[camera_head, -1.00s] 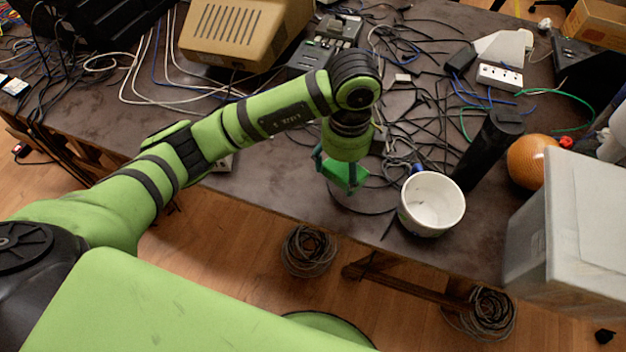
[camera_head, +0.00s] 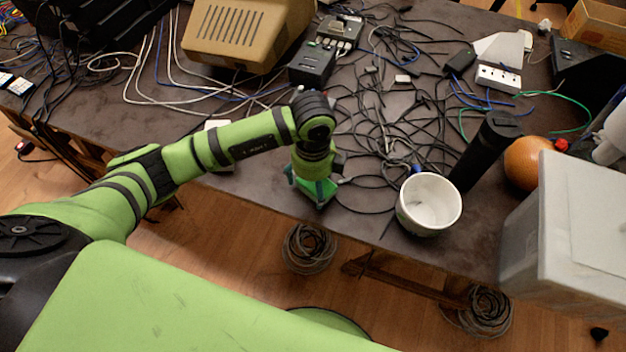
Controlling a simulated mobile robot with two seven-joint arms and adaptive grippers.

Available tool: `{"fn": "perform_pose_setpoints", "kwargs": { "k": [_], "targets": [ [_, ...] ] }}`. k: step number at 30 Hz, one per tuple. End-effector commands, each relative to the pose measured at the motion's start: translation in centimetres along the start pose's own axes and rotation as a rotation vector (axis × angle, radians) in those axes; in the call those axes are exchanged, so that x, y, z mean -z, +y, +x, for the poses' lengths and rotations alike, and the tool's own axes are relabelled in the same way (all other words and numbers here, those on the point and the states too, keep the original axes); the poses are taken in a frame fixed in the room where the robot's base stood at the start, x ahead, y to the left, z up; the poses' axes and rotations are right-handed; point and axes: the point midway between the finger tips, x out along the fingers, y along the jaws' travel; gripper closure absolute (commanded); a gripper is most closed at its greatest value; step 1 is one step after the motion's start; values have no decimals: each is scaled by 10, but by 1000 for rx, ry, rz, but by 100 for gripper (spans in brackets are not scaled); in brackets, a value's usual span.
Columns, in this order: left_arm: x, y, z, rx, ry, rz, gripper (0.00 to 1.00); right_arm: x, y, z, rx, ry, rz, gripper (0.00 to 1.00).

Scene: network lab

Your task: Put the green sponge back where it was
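The green sponge (camera_head: 320,189) is small and bright green, and shows below my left wrist, partly hidden by the fingers. My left gripper (camera_head: 312,192) points down with teal fingers on both sides of the sponge and is shut on it. They are near the front edge of the dark table (camera_head: 265,185), left of the white bowl. I cannot tell whether the sponge touches the table top. My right gripper is not in view.
A white bowl (camera_head: 429,204) stands near the front edge, with a black cylinder (camera_head: 486,150) and an orange ball (camera_head: 528,163) to its right. Loose black cables (camera_head: 385,130) cover the middle. A grey box (camera_head: 580,225) fills the right. A beige device (camera_head: 237,35) stands behind.

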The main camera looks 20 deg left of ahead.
Motion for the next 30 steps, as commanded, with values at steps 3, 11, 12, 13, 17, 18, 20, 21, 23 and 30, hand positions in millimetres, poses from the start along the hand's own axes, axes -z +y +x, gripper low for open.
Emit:
{"fn": "perform_pose_setpoints", "kwargs": {
  "k": [3,11,12,13,17,18,20,21,23,30],
  "targets": [
    [0,0,0,0,0,0,2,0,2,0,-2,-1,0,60],
    [0,0,-1,0,0,0,2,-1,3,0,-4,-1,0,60],
    [0,0,-3,1,0,-1,2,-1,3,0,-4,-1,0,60],
    [0,-1,-5,1,0,-1,2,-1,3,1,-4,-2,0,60],
    [0,-2,-22,5,0,0,2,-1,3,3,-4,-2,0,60],
    [0,-1,-29,6,0,2,2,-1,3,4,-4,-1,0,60],
    [0,-2,-42,7,0,0,2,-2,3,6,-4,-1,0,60],
    [0,-2,-51,8,-1,2,2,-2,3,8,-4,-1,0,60],
    [0,-2,-64,7,0,0,2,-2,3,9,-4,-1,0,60],
    [-1,-1,-108,4,-2,0,2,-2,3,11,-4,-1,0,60]
  ]
}}
